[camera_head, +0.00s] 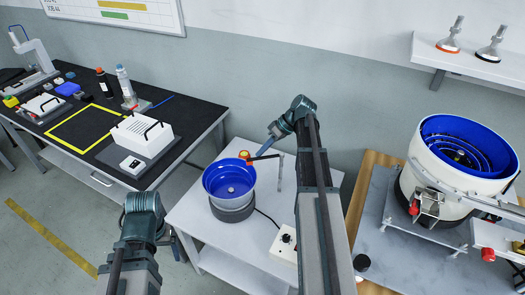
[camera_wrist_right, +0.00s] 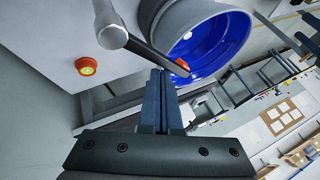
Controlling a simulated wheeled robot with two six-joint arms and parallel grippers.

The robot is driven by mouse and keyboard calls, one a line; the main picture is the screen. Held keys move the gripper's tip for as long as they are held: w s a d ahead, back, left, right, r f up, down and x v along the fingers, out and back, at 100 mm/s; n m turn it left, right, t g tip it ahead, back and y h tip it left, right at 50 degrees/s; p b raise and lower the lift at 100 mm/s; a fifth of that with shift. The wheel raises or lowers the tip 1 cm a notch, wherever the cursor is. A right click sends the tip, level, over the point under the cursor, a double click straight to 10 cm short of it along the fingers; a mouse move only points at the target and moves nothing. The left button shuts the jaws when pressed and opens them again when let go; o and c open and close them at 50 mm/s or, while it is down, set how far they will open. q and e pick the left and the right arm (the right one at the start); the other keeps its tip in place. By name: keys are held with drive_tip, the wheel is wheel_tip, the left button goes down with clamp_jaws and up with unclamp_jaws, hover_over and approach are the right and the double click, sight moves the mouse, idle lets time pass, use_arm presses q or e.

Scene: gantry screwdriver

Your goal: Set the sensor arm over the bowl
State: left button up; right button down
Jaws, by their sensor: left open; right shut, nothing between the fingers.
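The blue bowl (camera_head: 229,178) sits on a dark round base on the small white table. It also shows in the right wrist view (camera_wrist_right: 212,45). The sensor arm (camera_head: 268,156) is a thin bar on an upright post right of the bowl, with an orange tip. In the wrist view the bar (camera_wrist_right: 148,52) points at the bowl, and its tip overlaps the near rim. My right gripper (camera_head: 264,150) is shut and empty, its fingertips (camera_wrist_right: 160,74) close beside the bar; contact is unclear. My left gripper (camera_head: 173,248) is open, low and left of the white table.
A controller box (camera_head: 285,243) stands at the front of the white table (camera_head: 195,207). A large white-and-blue feeder (camera_head: 455,165) stands at right. A black bench (camera_head: 95,150) with several items is at left. An orange round piece (camera_wrist_right: 86,67) appears against a white surface.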

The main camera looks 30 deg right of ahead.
drive_tip(key=shift+r, duration=0.1)
idle(0.7)
drive_tip(key=p+v, duration=1.1)
drive_tip(key=v, duration=0.2)
drive_tip(key=shift+d+r, duration=0.2)
drive_tip(key=shift+d, duration=0.05)
drive_tip(key=shift+s, duration=0.1)
drive_tip(key=a+f+g+h, duration=0.1)
drive_tip(key=a+f+g, duration=0.1)
drive_tip(key=a, duration=1)
drive_tip(key=s+a+h, duration=0.2)
drive_tip(key=s+a, duration=0.3)
drive_tip(key=a, duration=0.3)
drive_tip(key=s+a+f+h, duration=0.1)
drive_tip(key=s+a+h, duration=0.1)
drive_tip(key=s+a, duration=0.4)
drive_tip(key=s+a+f+g+h, duration=0.1)
drive_tip(key=s+a+h, duration=0.2)
drive_tip(key=a, duration=0.9)
drive_tip(key=s, duration=0.2)
drive_tip(key=shift+s+f+m, duration=0.15)
drive_tip(key=shift+s+m, duration=0.1)
drive_tip(key=shift+m, duration=0.15)
drive_tip(key=shift+a, duration=0.15)
